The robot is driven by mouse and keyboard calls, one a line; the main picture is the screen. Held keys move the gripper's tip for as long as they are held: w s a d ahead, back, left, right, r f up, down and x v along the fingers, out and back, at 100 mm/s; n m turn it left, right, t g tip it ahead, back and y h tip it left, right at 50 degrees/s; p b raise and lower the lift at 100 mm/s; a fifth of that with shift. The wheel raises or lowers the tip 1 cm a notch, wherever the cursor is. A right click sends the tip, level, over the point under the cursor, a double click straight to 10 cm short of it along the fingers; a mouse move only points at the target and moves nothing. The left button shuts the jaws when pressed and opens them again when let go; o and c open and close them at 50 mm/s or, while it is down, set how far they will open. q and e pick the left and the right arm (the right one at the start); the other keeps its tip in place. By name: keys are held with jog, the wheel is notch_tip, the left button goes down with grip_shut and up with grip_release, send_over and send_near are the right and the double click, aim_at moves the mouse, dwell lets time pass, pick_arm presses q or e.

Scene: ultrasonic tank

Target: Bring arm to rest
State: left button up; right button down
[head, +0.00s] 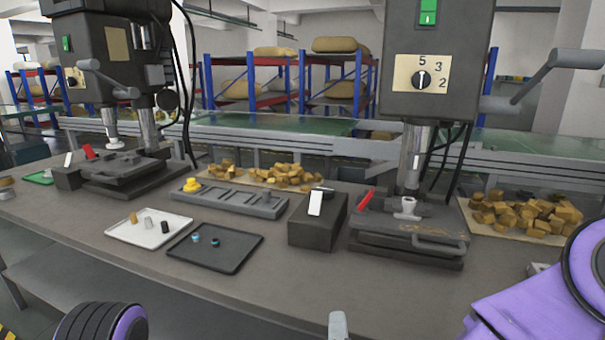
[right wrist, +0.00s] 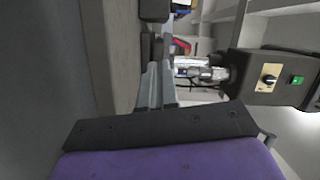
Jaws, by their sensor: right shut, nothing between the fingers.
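My right gripper (right wrist: 158,85) shows in the right wrist view with its two grey fingers together and nothing between them. In the head view only its grey fingertip (head: 338,325) shows at the bottom edge, in front of the table's front edge. My purple right arm (head: 540,290) comes in from the lower right. A round purple part of my left arm (head: 102,323) shows at the lower left. My left gripper is out of frame.
The table (head: 300,275) carries a right drill press (head: 408,235), a left press (head: 125,165), a dark box (head: 316,222), a white tray (head: 140,236), a black tray (head: 225,255), a grey rack (head: 225,198) and heaps of yellowish blocks (head: 520,212). The front strip is mostly bare.

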jog(key=s+d+f+n+g+y+p, duration=0.1)
jog(key=s+d+f+n+g, duration=0.2)
jog(key=f, duration=0.7)
jog(key=s+d+f+n+g+y+p, duration=0.1)
jog(key=d+f+n+g, duration=0.3)
jog(key=f, duration=0.6)
jog(key=s+d+f+n+g+h+p, duration=0.1)
jog(key=s+d+f+g+h, duration=0.1)
jog(key=s+d+f, duration=0.4)
jog(key=s+d+f+n+g+h+p, duration=0.1)
jog(key=s+d+f+g, duration=0.4)
jog(key=s+d, duration=0.6)
jog(key=shift+s+f+n+h+p, duration=0.3)
jog(key=shift+s+f+h, duration=0.15)
jog(key=shift+s, duration=0.75)
jog(key=shift+d, duration=0.1)
